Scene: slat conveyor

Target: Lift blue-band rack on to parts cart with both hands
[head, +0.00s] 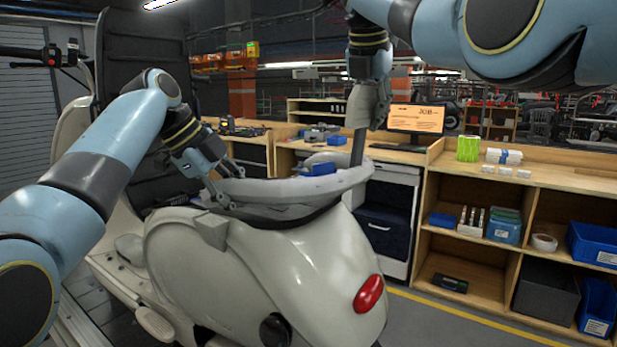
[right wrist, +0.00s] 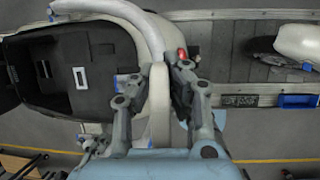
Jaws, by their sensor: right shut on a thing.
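A pale grey curved rack (head: 285,188) is over the rear of the cream scooter (head: 270,262); I cannot tell whether it touches the scooter. My right gripper (head: 358,150) points down at its right end. In the right wrist view the jaws (right wrist: 158,95) are shut on the pale rack (right wrist: 158,112), one finger on each side. My left gripper (head: 226,186) is at the rack's left end, with its fingers close to the rim; whether they grip it is unclear. Blue shows near the rack, but no band is clear. I cannot pick out the parts cart.
A wooden bench with shelves (head: 480,176) stands behind and to the right, holding blue bins (head: 592,245) and a monitor (head: 416,120). A white cabinet with a dark drawer (head: 385,226) stands behind the scooter. Floor at the lower right is clear.

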